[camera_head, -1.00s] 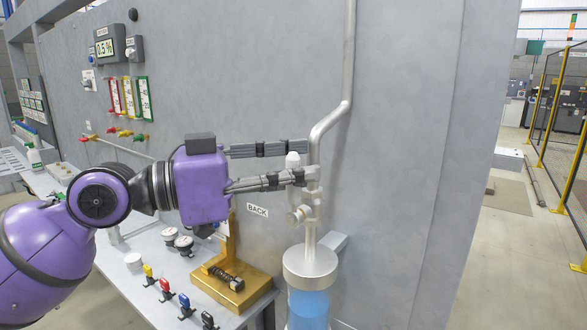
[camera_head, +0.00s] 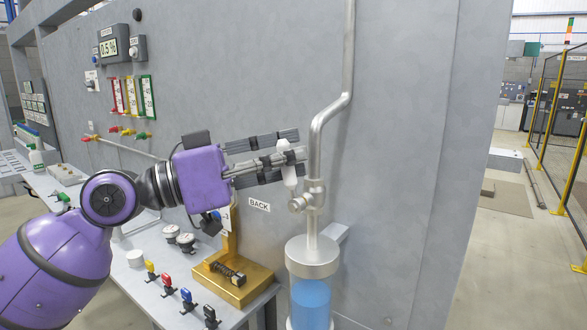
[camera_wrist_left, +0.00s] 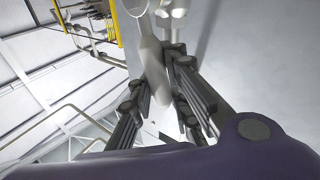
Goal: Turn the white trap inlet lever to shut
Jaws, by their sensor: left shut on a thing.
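The white trap inlet lever (camera_head: 290,176) is at the valve (camera_head: 309,196) on the grey vertical pipe, above the trap vessel (camera_head: 311,291) with blue liquid. The lever stands close to upright, left of the pipe. My left gripper (camera_head: 286,158) comes in from the left, its fingers shut around the lever and partly hiding it. In the left wrist view the lever (camera_wrist_left: 153,64) shows as a pale rounded bar between the two dark fingers. My right gripper is not in view.
The grey panel wall (camera_head: 400,150) stands right behind the pipe. Below my left arm, a bench holds a brass-coloured block (camera_head: 232,285) and several small coloured valves. A BACK label (camera_head: 259,205) is on the wall.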

